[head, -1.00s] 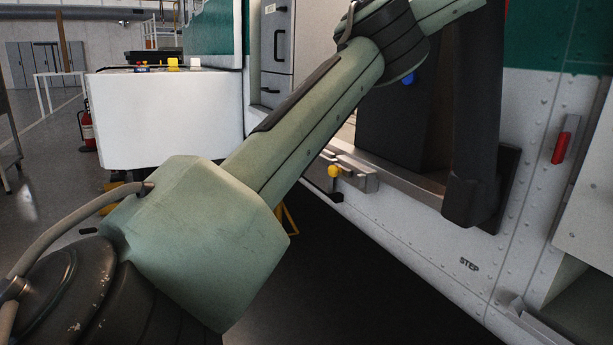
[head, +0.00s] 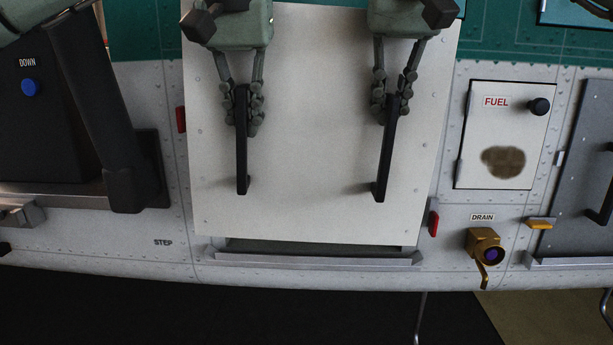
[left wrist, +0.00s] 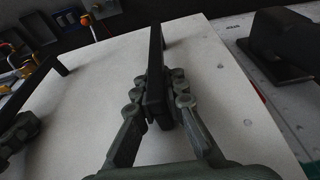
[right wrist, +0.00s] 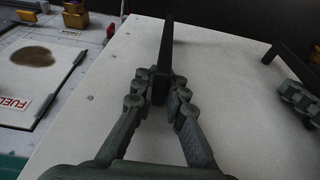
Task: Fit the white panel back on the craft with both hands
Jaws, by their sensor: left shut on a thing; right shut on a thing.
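The white panel (head: 315,150) hangs upright in front of the craft's side (head: 100,238), with two black bar handles. My left gripper (head: 243,105) is shut on the panel's left handle (head: 242,165); the left wrist view shows its fingers (left wrist: 160,100) on both sides of the bar. My right gripper (head: 392,100) is shut on the right handle (head: 383,165), as the right wrist view shows too (right wrist: 160,92). The panel's lower edge is just above a ledge (head: 315,260), with a dark strip of the opening showing between them. The panel hides the rest of the opening.
Red latches flank the panel, one at left (head: 181,119) and one at right (head: 433,223). To the right are the fuel door (head: 505,135), a brass drain valve (head: 485,247) and a grey door (head: 585,170). A black step-side post (head: 110,130) stands at left.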

